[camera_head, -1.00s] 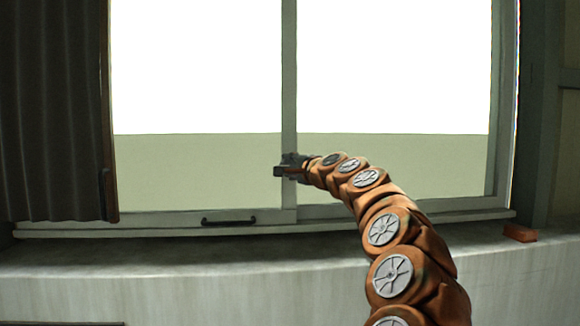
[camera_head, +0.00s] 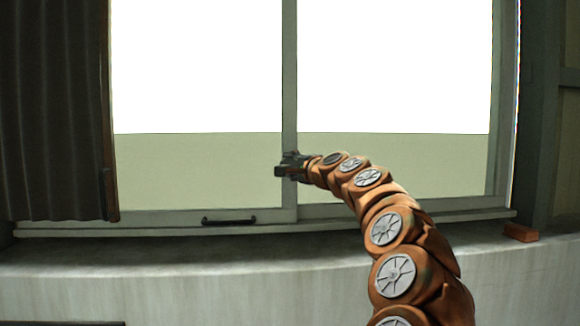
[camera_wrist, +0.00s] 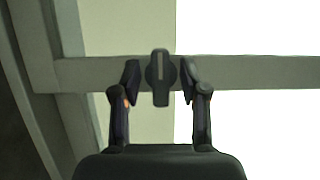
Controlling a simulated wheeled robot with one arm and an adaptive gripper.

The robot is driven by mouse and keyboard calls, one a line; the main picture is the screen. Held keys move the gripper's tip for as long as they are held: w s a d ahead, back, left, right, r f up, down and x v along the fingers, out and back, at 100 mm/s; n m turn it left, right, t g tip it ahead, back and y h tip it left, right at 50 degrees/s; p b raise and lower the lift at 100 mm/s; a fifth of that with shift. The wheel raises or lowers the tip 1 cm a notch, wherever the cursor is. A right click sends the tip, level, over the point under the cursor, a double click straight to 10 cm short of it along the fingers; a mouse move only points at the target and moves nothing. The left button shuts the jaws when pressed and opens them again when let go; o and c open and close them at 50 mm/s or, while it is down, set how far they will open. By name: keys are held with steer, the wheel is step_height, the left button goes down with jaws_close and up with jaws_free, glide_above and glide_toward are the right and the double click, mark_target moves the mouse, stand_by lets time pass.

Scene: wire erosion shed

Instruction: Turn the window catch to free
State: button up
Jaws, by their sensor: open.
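The window catch (camera_wrist: 160,77) is a dark round piece with a long lever and a pale stripe, mounted on the window's meeting stile (camera_wrist: 255,72). In the wrist view its lever stands upright, across the stile. My gripper (camera_wrist: 160,82) is open, with one finger on each side of the catch and a small gap showing at each side. In the head view my gripper (camera_head: 281,170) is at the middle stile of the window (camera_head: 289,90), and it hides the catch there.
A dark curtain (camera_head: 55,110) hangs at the left. A black pull handle (camera_head: 229,221) sits on the lower window rail. The sill (camera_head: 180,252) below is bare near the middle, and an orange-brown block (camera_head: 520,232) lies at its right end.

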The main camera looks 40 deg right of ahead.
steer(key=v, duration=1.1)
steer(key=shift+s, duration=0.3)
steer(key=shift+a+r, duration=0.1)
